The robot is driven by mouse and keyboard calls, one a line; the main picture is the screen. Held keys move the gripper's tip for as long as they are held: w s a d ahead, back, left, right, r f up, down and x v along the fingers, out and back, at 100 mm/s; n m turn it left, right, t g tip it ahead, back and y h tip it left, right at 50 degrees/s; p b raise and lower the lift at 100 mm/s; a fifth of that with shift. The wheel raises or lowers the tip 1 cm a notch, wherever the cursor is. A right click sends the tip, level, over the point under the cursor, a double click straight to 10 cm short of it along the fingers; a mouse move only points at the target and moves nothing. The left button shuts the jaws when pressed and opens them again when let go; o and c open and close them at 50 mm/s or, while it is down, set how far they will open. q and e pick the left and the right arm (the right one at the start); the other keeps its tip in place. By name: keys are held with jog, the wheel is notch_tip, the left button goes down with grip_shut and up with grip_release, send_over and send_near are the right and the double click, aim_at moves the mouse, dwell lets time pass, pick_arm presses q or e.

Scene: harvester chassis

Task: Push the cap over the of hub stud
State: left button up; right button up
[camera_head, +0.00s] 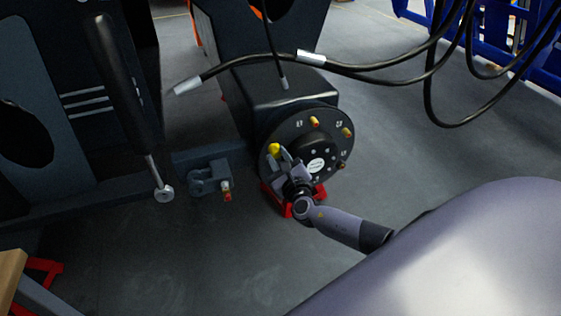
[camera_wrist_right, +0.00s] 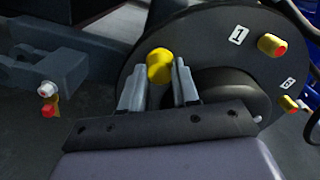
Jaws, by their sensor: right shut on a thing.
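The hub (camera_head: 316,146) is a round black disc with several brass studs near its rim; it also shows in the right wrist view (camera_wrist_right: 215,60). A yellow cap (camera_head: 273,149) is at the left side of the disc. My right gripper (camera_head: 280,156) is shut on the yellow cap, which shows between its fingertips in the right wrist view (camera_wrist_right: 159,66). The cap lies against or just in front of the disc, and I cannot tell which. Any stud behind the cap is hidden. Other studs, such as the upper one (camera_wrist_right: 271,45), have red or orange ends. My left gripper is not in view.
A grey bracket with a red-tipped fitting (camera_head: 211,180) is left of the hub. Black hoses (camera_head: 380,72) hang above and right. A black cylinder with a rod (camera_head: 122,85) hangs at left. A red stand (camera_head: 272,196) is under the hub. Floor at right is clear.

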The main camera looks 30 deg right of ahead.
jog(key=shift+w, duration=0.2)
jog(key=o, duration=0.9)
jog(key=shift+s, duration=0.1)
jog(key=shift+p+v, duration=0.85)
jog(key=shift+v, duration=0.6)
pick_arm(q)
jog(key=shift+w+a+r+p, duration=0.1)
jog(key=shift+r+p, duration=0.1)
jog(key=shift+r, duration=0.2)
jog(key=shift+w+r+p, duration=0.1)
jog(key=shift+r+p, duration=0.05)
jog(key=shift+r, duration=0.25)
pick_arm(e)
jog(key=shift+v, duration=0.95)
